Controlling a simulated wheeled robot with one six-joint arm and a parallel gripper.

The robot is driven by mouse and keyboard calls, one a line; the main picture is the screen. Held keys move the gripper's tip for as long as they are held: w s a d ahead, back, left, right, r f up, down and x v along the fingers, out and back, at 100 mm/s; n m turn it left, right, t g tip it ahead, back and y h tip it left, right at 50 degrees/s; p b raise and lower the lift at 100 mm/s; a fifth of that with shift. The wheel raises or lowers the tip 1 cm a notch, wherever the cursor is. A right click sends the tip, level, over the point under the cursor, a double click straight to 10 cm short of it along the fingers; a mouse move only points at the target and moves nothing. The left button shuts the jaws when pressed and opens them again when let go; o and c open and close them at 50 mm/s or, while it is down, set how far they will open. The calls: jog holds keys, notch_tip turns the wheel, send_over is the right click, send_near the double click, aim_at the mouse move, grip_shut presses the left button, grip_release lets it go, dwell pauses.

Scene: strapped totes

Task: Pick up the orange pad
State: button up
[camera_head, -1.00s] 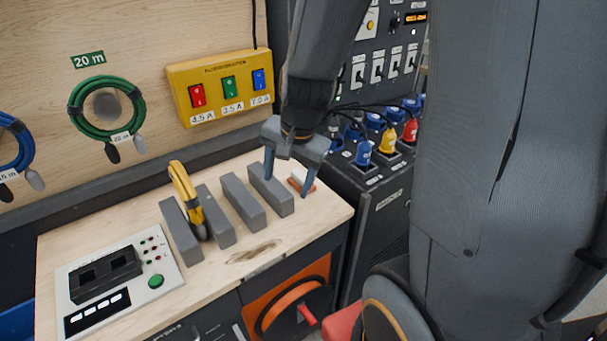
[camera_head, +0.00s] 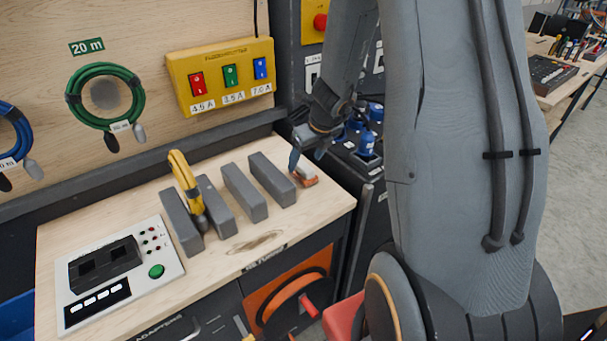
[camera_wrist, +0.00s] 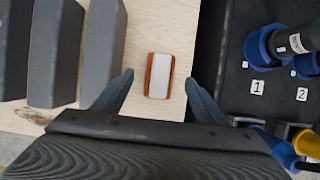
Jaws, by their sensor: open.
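The orange pad (camera_wrist: 159,75) lies flat on the wooden bench top, with a pale grey top face and orange along its long sides. In the head view the pad (camera_head: 307,179) is at the right end of the bench, partly hidden by a finger. My gripper (camera_wrist: 158,88) is open and empty in the wrist view, its two fingers on either side of the pad's near end with gaps to both sides. In the head view my gripper (camera_head: 299,163) is over the pad, and one finger hides the other.
Several grey blocks (camera_head: 272,180) stand in a row left of the pad, the nearest close to the left finger. A black unit with blue connectors (camera_wrist: 266,50) is beyond the bench's right edge. A yellow clamp-like tool (camera_head: 185,180) stands between blocks. The front bench strip is clear.

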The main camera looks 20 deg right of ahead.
aim_at(304, 165)
jog(key=b+x, duration=0.1)
jog(key=x, duration=0.4)
jog(key=shift+s, duration=0.15)
jog(key=c, duration=1.1)
